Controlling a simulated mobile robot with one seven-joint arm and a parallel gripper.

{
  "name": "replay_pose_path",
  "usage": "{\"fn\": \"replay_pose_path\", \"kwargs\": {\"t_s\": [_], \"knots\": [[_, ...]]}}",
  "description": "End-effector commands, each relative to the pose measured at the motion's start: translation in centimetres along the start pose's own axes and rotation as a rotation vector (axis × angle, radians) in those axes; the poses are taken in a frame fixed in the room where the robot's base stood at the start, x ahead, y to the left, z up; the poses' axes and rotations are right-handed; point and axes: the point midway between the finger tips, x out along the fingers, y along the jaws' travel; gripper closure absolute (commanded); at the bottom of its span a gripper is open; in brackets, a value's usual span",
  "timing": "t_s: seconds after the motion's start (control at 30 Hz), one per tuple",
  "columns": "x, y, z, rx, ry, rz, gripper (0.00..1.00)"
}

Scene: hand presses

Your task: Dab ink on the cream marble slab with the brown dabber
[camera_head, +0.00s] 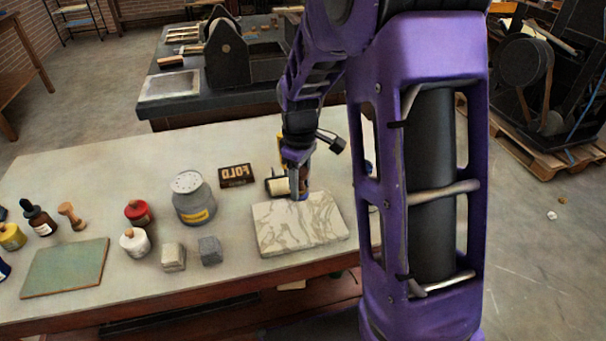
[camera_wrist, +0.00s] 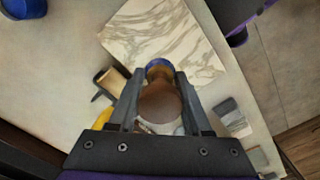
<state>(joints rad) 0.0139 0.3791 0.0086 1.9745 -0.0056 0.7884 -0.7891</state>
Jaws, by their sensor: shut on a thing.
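The cream marble slab (camera_head: 300,225) with brown-grey veins lies flat near the table's front edge; it also shows in the wrist view (camera_wrist: 160,42). My gripper (camera_head: 299,193) points down at the slab's back edge. In the wrist view my gripper (camera_wrist: 160,82) is shut on the brown dabber (camera_wrist: 160,103), a rounded brown piece with a blue end between the fingers. The dabber's far end appears beside the slab's edge in that view; I cannot tell whether it touches the slab. In the head view the dabber is mostly hidden by the gripper.
A roller (camera_head: 278,186) lies just left of my gripper. A dark FOLD block (camera_head: 236,175), a grey canister (camera_head: 194,200), two stone cubes, red and white jars, a wooden-handled tool (camera_head: 71,216) and a green slab (camera_head: 65,268) stand further left.

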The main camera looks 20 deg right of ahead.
Motion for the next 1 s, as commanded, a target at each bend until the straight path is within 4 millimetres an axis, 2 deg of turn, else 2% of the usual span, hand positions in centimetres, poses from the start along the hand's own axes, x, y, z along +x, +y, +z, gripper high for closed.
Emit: {"fn": "replay_pose_path", "kwargs": {"t_s": [0.33, 0.8, 1.0], "knots": [[0.8, -0.7, 0.2, 0.002, 0.001, 0.0, 1.0], [5.4, -0.7, 0.2, 0.001, 0.002, 0.0, 1.0], [6.1, -0.7, 0.2, 0.001, 0.002, 0.0, 1.0]]}}
